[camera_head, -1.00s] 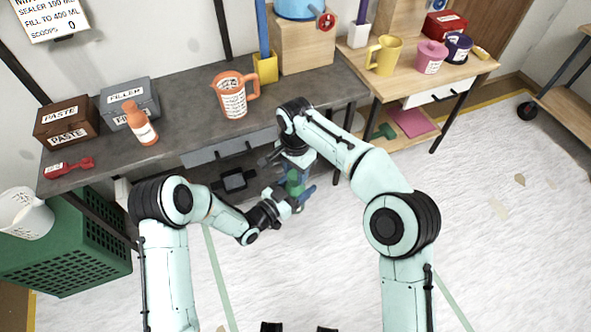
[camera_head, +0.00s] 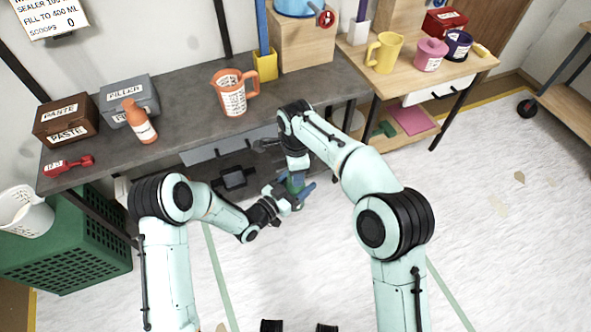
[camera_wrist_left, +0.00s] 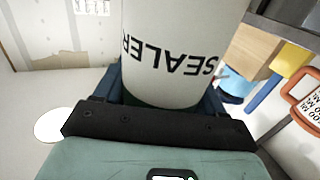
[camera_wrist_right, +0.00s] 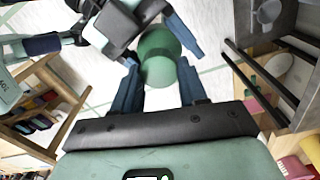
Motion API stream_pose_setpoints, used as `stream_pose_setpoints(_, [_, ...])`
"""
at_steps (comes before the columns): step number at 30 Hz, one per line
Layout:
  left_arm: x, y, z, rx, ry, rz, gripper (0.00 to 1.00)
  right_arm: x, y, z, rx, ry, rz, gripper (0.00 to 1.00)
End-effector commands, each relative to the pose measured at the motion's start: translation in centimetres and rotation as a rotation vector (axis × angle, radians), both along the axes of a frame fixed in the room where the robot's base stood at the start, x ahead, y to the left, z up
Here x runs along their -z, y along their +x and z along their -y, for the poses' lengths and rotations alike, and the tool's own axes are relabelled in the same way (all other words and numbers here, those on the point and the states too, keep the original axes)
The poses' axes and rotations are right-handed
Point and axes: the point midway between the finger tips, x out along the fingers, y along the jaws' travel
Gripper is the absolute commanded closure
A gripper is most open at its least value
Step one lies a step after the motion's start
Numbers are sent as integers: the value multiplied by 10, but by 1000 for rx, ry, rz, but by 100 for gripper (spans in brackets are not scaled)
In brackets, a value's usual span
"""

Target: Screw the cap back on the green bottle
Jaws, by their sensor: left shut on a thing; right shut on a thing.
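The green bottle (camera_head: 295,187) is in front of the workbench, in my left gripper (camera_head: 298,193). In the left wrist view its white SEALER label (camera_wrist_left: 172,65) fills the top middle, between the blue fingers. My right gripper (camera_wrist_right: 158,80) is over the bottle's top end. In the right wrist view a lighter green round cap (camera_wrist_right: 160,71) lies between its fingers, in line with the darker green bottle (camera_wrist_right: 157,42) beyond. The cap appears at the bottle's top; I cannot tell whether it is seated or threaded. The right fingertips are mostly hidden in the head view.
The grey workbench (camera_head: 200,115) is close behind both grippers. On it stand an orange bottle (camera_head: 139,121), an orange jug (camera_head: 231,93), paste box (camera_head: 66,122) and filler box (camera_head: 128,101). A green crate (camera_head: 75,255) is at left. The floor in front is clear.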

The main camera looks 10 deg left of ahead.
Motion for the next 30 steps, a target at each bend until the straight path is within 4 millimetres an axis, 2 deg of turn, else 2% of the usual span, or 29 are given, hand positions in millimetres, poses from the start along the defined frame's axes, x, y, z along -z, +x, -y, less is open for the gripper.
stream_pose_setpoints(12, [0, 0, 0, 1, 0, 1, 100, 1, -4, -2, 1066, -2, 3, 86])
stream_pose_setpoints(15, [0, 0, 0, 1, 0, 1, 100, 3, -6, -3, 1239, -9, 0, 86])
stream_pose_setpoints(21, [-1, 0, 0, 0, 0, 3, 100, 1, -5, -2, 1385, -2, 2, 86])
stream_pose_setpoints(30, [-1, 0, 0, 0, -1, 2, 100, 0, -4, -2, 1398, 2, -1, 86])
